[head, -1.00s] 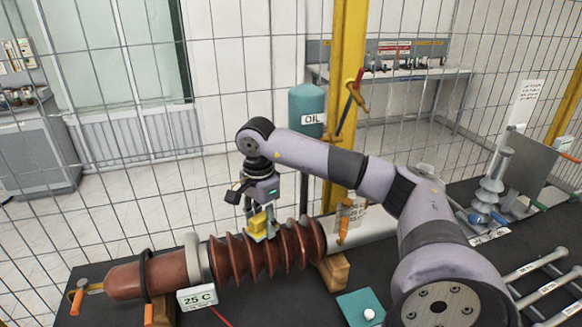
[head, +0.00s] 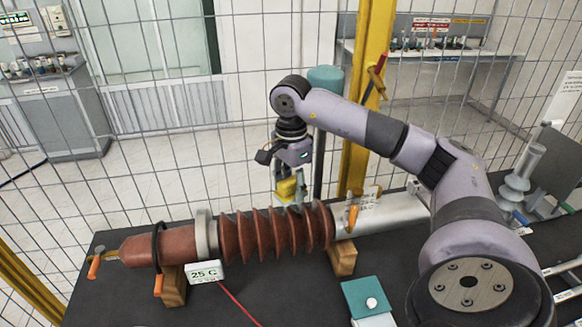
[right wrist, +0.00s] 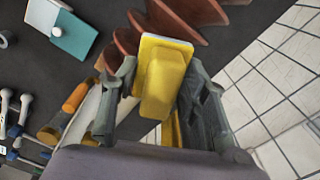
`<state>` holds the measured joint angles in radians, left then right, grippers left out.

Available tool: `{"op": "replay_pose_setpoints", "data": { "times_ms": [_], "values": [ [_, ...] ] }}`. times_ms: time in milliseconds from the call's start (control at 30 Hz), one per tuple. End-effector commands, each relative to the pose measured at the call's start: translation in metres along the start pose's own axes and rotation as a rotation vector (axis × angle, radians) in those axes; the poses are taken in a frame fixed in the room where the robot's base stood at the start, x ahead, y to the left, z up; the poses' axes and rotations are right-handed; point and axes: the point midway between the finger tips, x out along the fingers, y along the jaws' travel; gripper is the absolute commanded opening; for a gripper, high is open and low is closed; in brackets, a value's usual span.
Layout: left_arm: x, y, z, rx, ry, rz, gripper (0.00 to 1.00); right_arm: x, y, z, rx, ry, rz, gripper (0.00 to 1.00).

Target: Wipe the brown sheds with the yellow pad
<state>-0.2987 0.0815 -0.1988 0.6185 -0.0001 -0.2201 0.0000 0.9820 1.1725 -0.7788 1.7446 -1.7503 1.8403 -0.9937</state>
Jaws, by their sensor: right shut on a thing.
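The brown sheds (head: 268,236) ring the middle of a reddish-brown bushing that lies on its side on the dark table. My right gripper (head: 289,188) is shut on the yellow pad (head: 284,191). The pad is at the upper, far edge of the sheds, towards their right end; I cannot tell whether it touches them. In the right wrist view the pad (right wrist: 165,78) sits between both fingers, with its pale face towards the sheds (right wrist: 182,20). My left gripper is not in view.
Wooden blocks (head: 342,258) support the bushing. A "25 C" sign (head: 205,273) and red wire lie in front. A teal box (head: 367,298) is at the front right. A wire fence (head: 240,150) and yellow post (head: 367,110) stand close behind.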

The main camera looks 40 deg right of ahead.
Motion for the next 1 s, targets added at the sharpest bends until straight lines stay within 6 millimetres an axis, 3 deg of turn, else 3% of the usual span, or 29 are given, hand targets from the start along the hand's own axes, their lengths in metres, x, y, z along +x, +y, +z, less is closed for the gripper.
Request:
{"op": "replay_pose_setpoints", "data": {
  "times_ms": [333, 1000],
  "values": [
    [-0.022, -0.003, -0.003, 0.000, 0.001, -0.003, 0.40, -0.033, 0.005, -0.001, 0.008, 0.001, -0.001, 0.15],
    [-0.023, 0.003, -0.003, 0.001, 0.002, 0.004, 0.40, -0.035, 0.006, 0.000, 0.009, 0.000, -0.001, 0.15]
  ]
}}
